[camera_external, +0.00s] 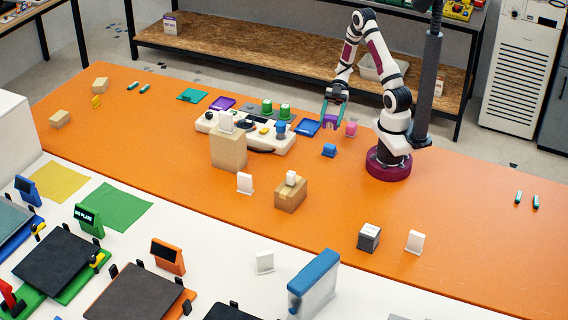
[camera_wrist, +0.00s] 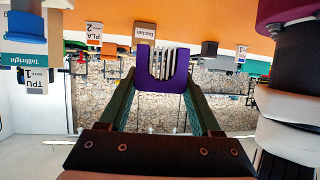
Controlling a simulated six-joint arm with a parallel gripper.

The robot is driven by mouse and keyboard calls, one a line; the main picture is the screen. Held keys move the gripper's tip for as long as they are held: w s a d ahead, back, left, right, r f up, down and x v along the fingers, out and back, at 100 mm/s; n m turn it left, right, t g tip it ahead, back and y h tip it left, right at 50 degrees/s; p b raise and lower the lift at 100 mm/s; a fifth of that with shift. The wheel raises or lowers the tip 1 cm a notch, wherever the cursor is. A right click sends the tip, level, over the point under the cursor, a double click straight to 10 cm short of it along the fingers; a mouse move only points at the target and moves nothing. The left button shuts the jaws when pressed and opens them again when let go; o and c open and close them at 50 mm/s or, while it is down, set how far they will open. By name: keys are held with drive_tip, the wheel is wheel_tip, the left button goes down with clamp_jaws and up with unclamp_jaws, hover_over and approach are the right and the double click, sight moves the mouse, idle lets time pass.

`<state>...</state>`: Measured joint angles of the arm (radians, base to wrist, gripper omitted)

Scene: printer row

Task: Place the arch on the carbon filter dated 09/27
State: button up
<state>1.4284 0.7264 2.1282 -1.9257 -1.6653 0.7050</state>
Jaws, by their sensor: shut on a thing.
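My gripper (camera_external: 334,107) is shut on a purple arch (camera_external: 330,119) and holds it in the air above the far side of the orange table. In the wrist view the arch (camera_wrist: 163,85) sits between the two fingers as a U shape. A dark grey box with a white top (camera_external: 369,238) stands on the table at the front right, well apart from my gripper; it may be a carbon filter. No date can be read in either view, so I cannot tell which thing is the filter dated 09/27.
A white card (camera_external: 415,242) stands right of the grey box. Cardboard boxes (camera_external: 229,152) (camera_external: 290,195) carry white things. The orange table's (camera_external: 460,220) right part is mostly clear.

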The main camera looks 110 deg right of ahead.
drive_tip(key=shift+s+d+r, duration=0.15)
drive_tip(key=w+a+r+n+g+y, duration=0.15)
drive_tip(key=w+a+n+g, duration=0.25)
drive_tip(key=w+a, duration=0.4)
drive_tip(key=w+a+r+n+g+y, duration=0.15)
drive_tip(key=w+a+n+g, duration=0.35)
drive_tip(key=a, duration=0.6)
drive_tip(key=s+a+r+n+g+h, duration=0.1)
drive_tip(key=a+r+g, duration=0.1)
drive_tip(key=a, duration=0.8)
drive_tip(key=s+a+r+n+g, duration=0.1)
drive_tip(key=a+r+n+g, duration=0.1)
drive_tip(key=a, duration=0.8)
hover_over(370, 230)
drive_tip(key=shift+h, duration=0.3)
drive_tip(key=f, duration=0.6)
drive_tip(key=shift+s+d+f, duration=0.1)
drive_tip(key=shift+d+f, duration=0.1)
drive_tip(key=shift+f, duration=0.1)
drive_tip(key=f, duration=0.4)
drive_tip(key=shift+a+f, duration=0.1)
drive_tip(key=shift+a, duration=0.1)
drive_tip(key=shift+f, duration=0.15)
